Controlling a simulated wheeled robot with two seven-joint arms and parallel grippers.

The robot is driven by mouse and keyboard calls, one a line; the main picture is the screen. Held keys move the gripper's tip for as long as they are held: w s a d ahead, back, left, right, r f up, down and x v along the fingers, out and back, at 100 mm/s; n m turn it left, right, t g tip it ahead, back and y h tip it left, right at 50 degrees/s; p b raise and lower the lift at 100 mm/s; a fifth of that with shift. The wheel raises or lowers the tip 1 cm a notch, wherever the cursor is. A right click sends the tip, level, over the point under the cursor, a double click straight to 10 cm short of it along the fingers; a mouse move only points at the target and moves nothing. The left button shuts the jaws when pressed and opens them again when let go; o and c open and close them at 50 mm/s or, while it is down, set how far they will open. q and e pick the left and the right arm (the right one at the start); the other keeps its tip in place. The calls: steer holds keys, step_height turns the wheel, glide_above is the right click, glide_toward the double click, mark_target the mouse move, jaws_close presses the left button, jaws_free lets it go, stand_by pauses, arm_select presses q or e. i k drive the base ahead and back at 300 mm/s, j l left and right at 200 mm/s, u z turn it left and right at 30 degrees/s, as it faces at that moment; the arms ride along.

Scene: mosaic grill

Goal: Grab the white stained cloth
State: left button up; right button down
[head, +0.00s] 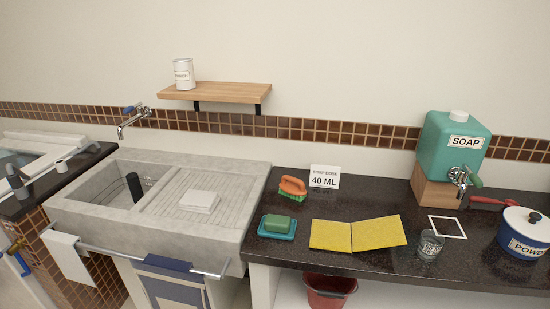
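A folded white cloth (201,201) lies flat on the ribbed drainboard of the grey stone sink (190,232). A second white cloth (70,258) hangs over the left end of the metal rail at the sink's front. I cannot make out stains on either cloth at this size. Neither of my grippers shows in the head view, and nothing covers the folded cloth.
A blue and grey cloth (168,265) hangs on the rail. A shelf (225,91) overhangs the sink.

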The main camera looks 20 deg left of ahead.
mark_target(198, 202)
steer(key=u, duration=1.3)
